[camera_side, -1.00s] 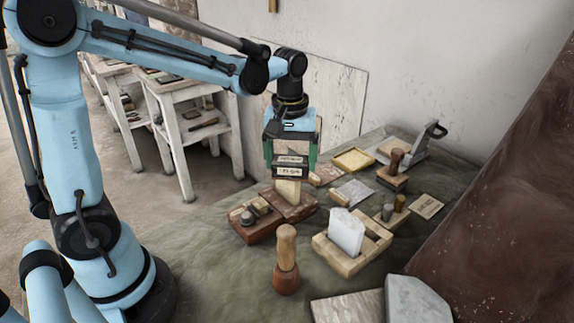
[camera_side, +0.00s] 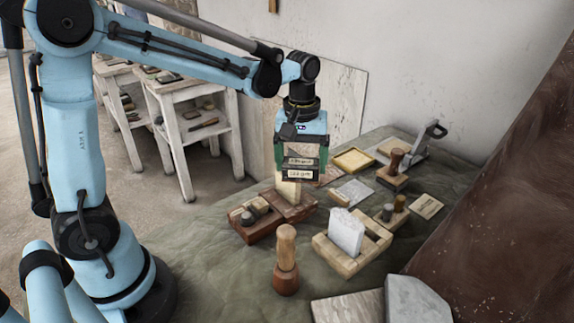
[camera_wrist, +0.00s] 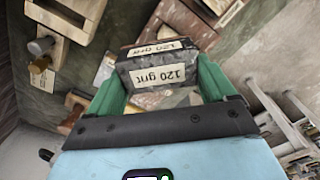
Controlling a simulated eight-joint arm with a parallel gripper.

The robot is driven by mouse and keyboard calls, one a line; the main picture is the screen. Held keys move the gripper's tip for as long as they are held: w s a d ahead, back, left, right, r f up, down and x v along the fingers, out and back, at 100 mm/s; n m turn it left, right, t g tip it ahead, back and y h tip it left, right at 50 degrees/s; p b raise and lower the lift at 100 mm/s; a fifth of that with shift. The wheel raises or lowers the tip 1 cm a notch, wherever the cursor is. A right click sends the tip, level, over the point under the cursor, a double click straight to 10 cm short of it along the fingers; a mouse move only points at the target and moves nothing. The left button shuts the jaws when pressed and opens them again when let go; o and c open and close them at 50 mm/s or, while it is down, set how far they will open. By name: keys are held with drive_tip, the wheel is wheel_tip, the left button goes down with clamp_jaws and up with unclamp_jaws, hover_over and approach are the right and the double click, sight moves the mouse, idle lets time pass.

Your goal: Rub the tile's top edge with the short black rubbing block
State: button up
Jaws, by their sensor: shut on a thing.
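My gripper (camera_side: 301,155) is shut on a black block (camera_side: 301,169) with pale labels. In the wrist view the block (camera_wrist: 158,62) sits between my green fingers, and its labels read "120 grit". In the side view it is held above the brown wooden tray (camera_side: 262,230) and a pale wooden piece. The white tile (camera_side: 346,233) stands upright in a light wooden holder (camera_side: 345,263), to the right of and nearer the camera than my gripper. The tile's top edge is uncovered, and the block is apart from it.
A wooden-handled mallet (camera_side: 286,258) stands left of the holder. Grey and brown stubs (camera_side: 388,212), a stamp-like tool (camera_side: 392,172) and a yellow tray (camera_side: 353,160) lie behind and to the right. A pale slab (camera_side: 415,300) is at the front. The green cloth at front left is clear.

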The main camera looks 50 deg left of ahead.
drive_tip(key=shift+s+a, duration=1.55)
drive_tip(key=shift+w+d, duration=1.55)
drive_tip(key=shift+w, duration=0.05)
drive_tip(key=shift+s+a+f, duration=0.1)
drive_tip(key=shift+s+a, duration=1.5)
drive_tip(key=shift+w+d+r, duration=0.7)
drive_tip(key=shift+w+d, duration=0.1)
drive_tip(key=shift+d, duration=0.05)
drive_tip(key=shift+r, duration=1.3)
